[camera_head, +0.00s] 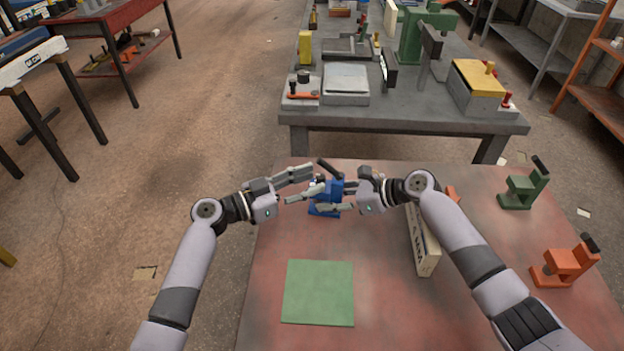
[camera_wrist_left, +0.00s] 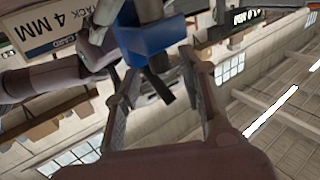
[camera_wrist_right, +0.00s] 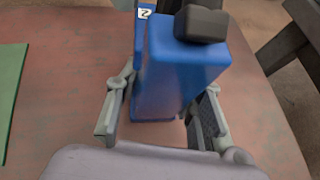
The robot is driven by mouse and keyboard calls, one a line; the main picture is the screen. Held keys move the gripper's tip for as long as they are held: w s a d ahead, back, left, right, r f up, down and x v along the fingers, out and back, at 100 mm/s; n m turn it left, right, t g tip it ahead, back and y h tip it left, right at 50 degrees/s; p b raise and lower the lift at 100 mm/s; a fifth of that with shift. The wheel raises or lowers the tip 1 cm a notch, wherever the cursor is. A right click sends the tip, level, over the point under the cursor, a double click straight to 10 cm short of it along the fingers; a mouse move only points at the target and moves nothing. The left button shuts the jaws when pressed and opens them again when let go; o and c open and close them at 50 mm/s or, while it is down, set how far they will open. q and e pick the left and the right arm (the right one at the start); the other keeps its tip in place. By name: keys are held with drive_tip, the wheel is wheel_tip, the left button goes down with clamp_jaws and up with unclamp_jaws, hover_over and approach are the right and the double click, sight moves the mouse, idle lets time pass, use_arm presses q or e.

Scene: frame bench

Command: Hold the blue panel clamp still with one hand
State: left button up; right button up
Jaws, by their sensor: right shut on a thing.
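The blue panel clamp (camera_head: 337,188) stands on the red bench top beyond the green square, with its black handle (camera_head: 328,168) tilted up. My right gripper (camera_head: 332,198) is shut on the blue clamp from the right. In the right wrist view the clamp's blue body (camera_wrist_right: 185,70) lies between the fingers. My left gripper (camera_head: 316,180) is open on the left side of the clamp, its fingers pointing at it. In the left wrist view the black handle (camera_wrist_left: 158,86) shows between the spread fingers, with the blue body (camera_wrist_left: 155,40) beyond; contact there is unclear.
A green square (camera_head: 318,292) lies flat at the front. A pale lettered block (camera_head: 424,242) stands by my right forearm. A green clamp (camera_head: 524,187) and an orange clamp (camera_head: 564,263) stand at the right. A grey bench (camera_head: 410,113) with tools is behind.

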use_arm(q)
drive_tip(key=shift+w+d, duration=0.35)
drive_tip(key=shift+d, duration=0.2)
drive_tip(key=shift+c, duration=0.5)
clamp_jaws()
